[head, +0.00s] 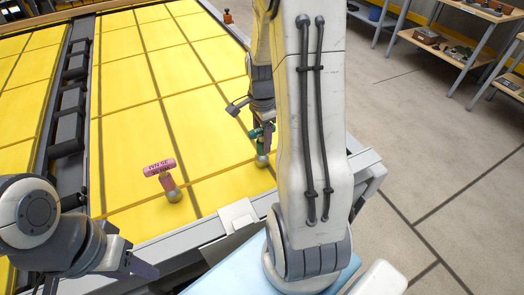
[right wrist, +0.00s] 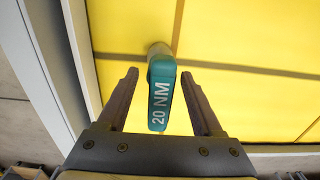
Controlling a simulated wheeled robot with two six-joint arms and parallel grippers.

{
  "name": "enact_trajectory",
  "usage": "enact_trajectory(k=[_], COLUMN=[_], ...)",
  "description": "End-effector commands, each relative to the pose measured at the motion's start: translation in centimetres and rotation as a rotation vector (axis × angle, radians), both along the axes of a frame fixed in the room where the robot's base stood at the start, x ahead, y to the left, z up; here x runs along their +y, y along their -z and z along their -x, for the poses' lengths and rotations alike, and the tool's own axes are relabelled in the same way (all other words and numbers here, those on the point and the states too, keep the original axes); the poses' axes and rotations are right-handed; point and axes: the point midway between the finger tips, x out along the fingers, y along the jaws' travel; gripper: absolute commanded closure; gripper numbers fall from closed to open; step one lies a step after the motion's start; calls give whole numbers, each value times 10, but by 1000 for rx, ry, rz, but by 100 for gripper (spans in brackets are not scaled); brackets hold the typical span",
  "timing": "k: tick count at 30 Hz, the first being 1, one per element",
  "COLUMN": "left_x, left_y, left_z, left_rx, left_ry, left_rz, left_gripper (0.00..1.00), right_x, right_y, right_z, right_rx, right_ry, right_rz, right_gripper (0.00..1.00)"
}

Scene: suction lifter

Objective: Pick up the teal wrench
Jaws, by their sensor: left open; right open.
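The teal wrench (head: 258,147) stands on the yellow panel near the front right edge, partly hidden by my right gripper in the head view. In the right wrist view its teal handle (right wrist: 160,100), marked "20 NM", lies between the two fingers, with a gap on each side. My right gripper (right wrist: 160,75) is open around the handle; in the head view the right gripper (head: 262,118) is partly hidden by my arm. My left gripper (head: 136,252) is open and empty at the lower left, near the front edge.
A pink wrench (head: 168,183) stands on the yellow panel to the left of the teal one. A grey frame edge (head: 190,236) runs along the front of the panel. Shelves (head: 462,55) with items stand at the back right over open floor.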

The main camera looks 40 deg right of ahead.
Motion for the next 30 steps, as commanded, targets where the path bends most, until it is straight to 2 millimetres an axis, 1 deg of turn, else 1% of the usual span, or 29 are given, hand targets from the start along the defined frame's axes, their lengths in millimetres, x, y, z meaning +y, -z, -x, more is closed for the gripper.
enact_trajectory(k=[3, 4, 5, 6, 9, 19, 23, 26, 29, 30], left_x=[0, 0, 0, 0, 0, 0, 0, 0, 0, 0], left_y=[0, 0, 0, 0, 0, 0, 2, 5, 10, 12], left_z=[0, 0, 0, 0, 0, 0, 0, 0, 0, 0], left_rx=[0, 0, 0, 0, 0, 0, 0, 0, 0, 0], left_ry=[0, 0, 0, 0, 0, 0, 0, 0, 1, 1], left_rz=[0, 0, 0, 0, 0, 0, 0, 0, 0, 0], left_gripper=[50, 50, 50, 50, 50, 50, 50, 50, 50, 50], right_x=[0, 0, 0, 0, 0, 0, 0, -1, -1, -1], right_y=[0, 0, 0, 0, 0, -1, -5, -15, -31, -41], right_z=[0, 0, 0, 0, 0, 0, -1, -1, -2, -2], right_rx=[0, 0, 0, 0, 0, -1, -2, -5, -8, -10], right_ry=[0, 0, 0, 0, 0, 0, -1, -1, -1, 0], right_rz=[0, 0, 0, 0, 0, 0, 1, 3, 4, 5], right_gripper=[33, 40, 52, 67, 100, 100, 100, 100, 100, 100])
